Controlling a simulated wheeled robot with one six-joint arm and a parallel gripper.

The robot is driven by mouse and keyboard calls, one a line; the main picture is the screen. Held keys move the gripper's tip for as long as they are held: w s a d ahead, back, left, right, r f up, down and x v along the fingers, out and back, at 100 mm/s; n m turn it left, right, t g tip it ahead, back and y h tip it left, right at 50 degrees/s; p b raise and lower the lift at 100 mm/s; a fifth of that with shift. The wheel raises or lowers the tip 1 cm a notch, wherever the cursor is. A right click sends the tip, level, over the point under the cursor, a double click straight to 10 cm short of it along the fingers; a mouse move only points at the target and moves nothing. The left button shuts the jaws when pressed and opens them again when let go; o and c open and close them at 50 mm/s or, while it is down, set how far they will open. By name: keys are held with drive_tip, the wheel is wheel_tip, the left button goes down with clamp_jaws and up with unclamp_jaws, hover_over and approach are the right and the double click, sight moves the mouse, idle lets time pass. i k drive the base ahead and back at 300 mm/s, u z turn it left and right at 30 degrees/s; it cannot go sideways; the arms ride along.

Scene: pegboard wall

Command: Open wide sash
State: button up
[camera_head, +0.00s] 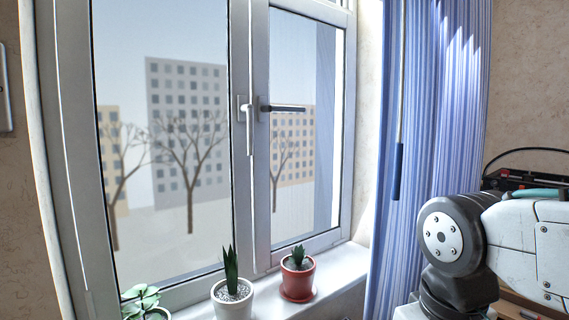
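The wide sash (165,60) is the left, broader pane of a white window, and it appears closed in its frame. Its white handle (247,112) sits on the sash's right edge and seems to point down. The narrow sash (331,130) is on the right, with its handle (285,108) turned horizontal, pointing right. Whether the narrow sash stands slightly ajar is unclear. My gripper is out of view; only part of my arm (520,235) shows at the lower right, well away from the window.
On the white sill (343,272) stand a white pot (232,303) and a red pot (298,283) with spiky plants, and a leafy plant (141,300) at lower left. A blue striped curtain (428,120) hangs between the window and my arm.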

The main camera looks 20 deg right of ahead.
sight(267, 260)
drive_tip(key=u, duration=0.05)
drive_tip(key=k, duration=0.55)
drive_tip(key=z, duration=0.6)
drive_tip(key=i, duration=1.1)
drive_tip(key=u, duration=0.7)
